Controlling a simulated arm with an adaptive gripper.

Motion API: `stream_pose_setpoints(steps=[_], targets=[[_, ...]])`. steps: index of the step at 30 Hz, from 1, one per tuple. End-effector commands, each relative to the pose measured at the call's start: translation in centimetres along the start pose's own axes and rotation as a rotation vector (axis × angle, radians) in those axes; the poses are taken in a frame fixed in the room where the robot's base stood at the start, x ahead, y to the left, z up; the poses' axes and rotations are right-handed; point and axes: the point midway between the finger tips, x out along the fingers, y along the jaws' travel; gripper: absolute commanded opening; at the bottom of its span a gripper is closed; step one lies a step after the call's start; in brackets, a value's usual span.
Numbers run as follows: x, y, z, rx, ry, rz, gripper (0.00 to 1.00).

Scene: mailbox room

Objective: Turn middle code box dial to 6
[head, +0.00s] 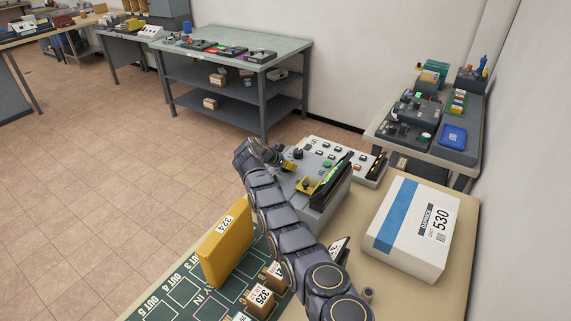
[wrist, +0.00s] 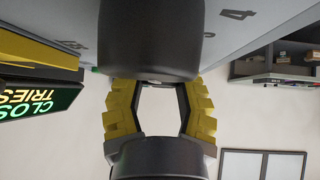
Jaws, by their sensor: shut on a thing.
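A grey code box (head: 325,207) stands on the table ahead of my arm, with a dark display (head: 336,176) showing green text. In the wrist view the display (wrist: 38,100) reads "CLOS..." and "TRIES", cut off at the left edge. A black dial (wrist: 150,38) fills the top middle of the wrist view, with a numeral 4 on the grey face at its right. My gripper (head: 287,164) is at the box's left side. Its yellow fingertips in the wrist view (wrist: 161,88) are shut on the dial from both sides. The dial's pointer and current number cannot be read.
A white and blue parcel (head: 413,228) marked 530 lies to the right. A yellow box (head: 225,240) marked 324 and smaller tagged boxes (head: 261,299) stand on a green mat (head: 175,292) at the front. A button panel (head: 325,155) is behind the code box.

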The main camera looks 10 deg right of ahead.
Motion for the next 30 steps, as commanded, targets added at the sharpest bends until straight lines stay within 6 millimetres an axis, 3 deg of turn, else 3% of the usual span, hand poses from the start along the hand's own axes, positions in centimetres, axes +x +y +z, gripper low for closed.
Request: stream_pose_setpoints(steps=[20,30], targets=[[-0.3,0.1,0.2,-0.164,-0.003,-0.166,0.0],[-0.5,0.0,0.0,-0.334,0.006,-0.328,0.0]])
